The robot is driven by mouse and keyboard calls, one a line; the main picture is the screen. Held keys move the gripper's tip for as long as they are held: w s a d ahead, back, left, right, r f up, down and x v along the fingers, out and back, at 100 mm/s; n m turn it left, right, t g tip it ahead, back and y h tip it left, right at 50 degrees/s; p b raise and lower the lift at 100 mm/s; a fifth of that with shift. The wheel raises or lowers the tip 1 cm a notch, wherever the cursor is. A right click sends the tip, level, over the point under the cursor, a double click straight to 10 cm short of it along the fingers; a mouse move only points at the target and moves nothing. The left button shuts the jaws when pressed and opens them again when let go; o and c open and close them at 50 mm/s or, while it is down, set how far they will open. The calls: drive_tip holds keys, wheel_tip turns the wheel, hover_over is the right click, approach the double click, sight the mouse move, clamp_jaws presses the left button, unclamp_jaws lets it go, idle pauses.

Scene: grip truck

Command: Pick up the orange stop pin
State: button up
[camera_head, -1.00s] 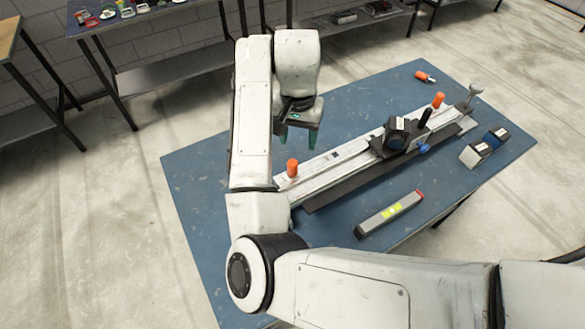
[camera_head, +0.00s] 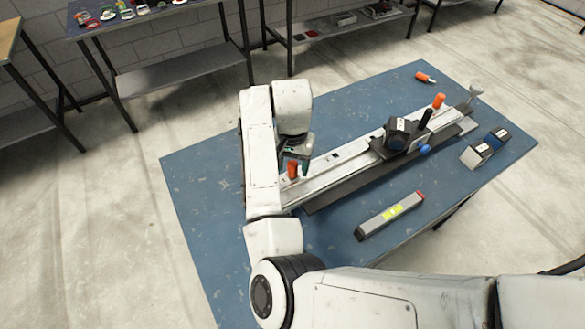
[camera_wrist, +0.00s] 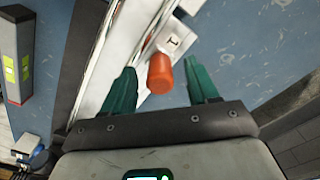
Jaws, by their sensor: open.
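An orange stop pin (camera_head: 292,169) stands upright at the near left end of a pale metal rail (camera_head: 335,168). In the wrist view the orange stop pin (camera_wrist: 160,75) shows between my two green fingers, with a gap on each side. My gripper (camera_head: 295,160) is open and empty, close to this pin; the wrist view shows my gripper (camera_wrist: 159,65) with its fingers spread. I cannot tell its exact height over the pin. A second orange pin (camera_head: 438,100) stands near the rail's far right end.
A black clamp block (camera_head: 400,136) sits on the rail. A grey bar with yellow labels (camera_head: 390,215) and a dark-and-silver block (camera_head: 485,148) lie on the blue table (camera_head: 215,190). An orange-handled item (camera_head: 425,77) lies at the back. The table's left side is clear.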

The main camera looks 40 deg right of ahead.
drive_tip(key=shift+f, duration=0.35)
drive_tip(key=shift+c, duration=0.2)
clamp_jaws()
